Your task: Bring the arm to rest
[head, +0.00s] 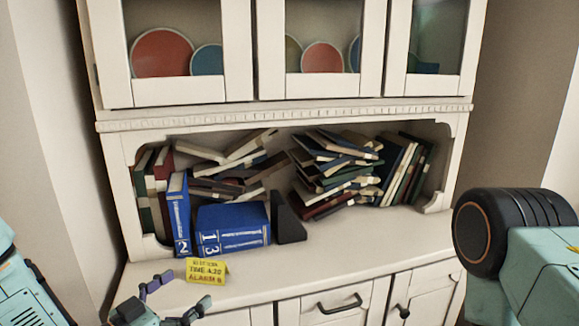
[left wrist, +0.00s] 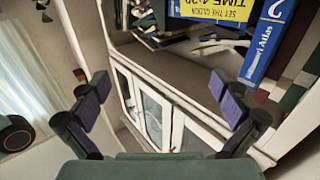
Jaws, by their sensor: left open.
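My left gripper (head: 172,300) is low at the left in the head view, in front of the white cabinet's counter. Its two fingers are spread apart with nothing between them. My left arm shows at the lower left corner of the head view. My right arm (head: 535,260) shows at the right edge as a teal link with a black joint. The right gripper is out of the picture.
The cabinet (head: 290,285) has a counter with a yellow card (head: 207,271) near its left front. Other books are piled behind. The counter's right part is clear.

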